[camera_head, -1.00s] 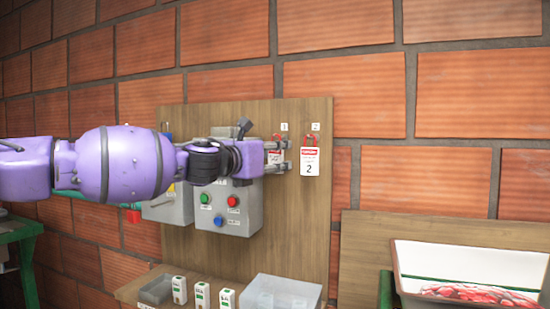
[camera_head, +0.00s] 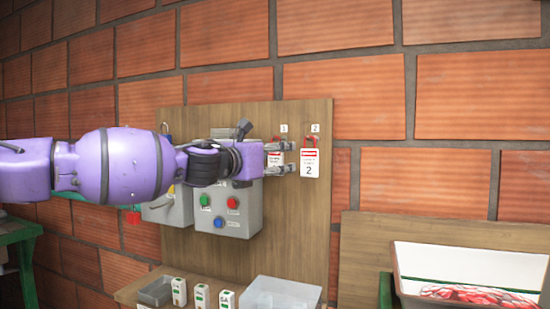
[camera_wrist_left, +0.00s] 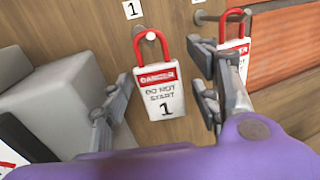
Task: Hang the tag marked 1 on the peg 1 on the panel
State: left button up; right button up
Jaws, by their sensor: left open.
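The white, red-banded tag marked 1 (camera_wrist_left: 160,92) hangs by its red loop at peg 1 (camera_wrist_left: 151,36), under the label 1. It hangs slightly tilted in the left wrist view and shows partly behind my gripper in the head view (camera_head: 275,158). My left gripper (camera_head: 291,158) is open, with one finger on each side of the tag and gaps between them in the left wrist view (camera_wrist_left: 160,98). The tag marked 2 (camera_head: 310,164) hangs on the peg to the right, partly hidden by a finger in the wrist view. My right gripper is not in view.
The wooden panel (camera_head: 295,225) carries a grey control box (camera_head: 237,216) with coloured buttons, close to my left gripper. Below are a shelf with small cartons (camera_head: 202,296) and a clear bin (camera_head: 283,293). A white tray (camera_head: 465,258) stands at the right.

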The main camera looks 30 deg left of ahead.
pick_arm(q)
notch_tip(320, 180, up, 10)
jog(key=shift+r, duration=0.1)
dwell(0.4)
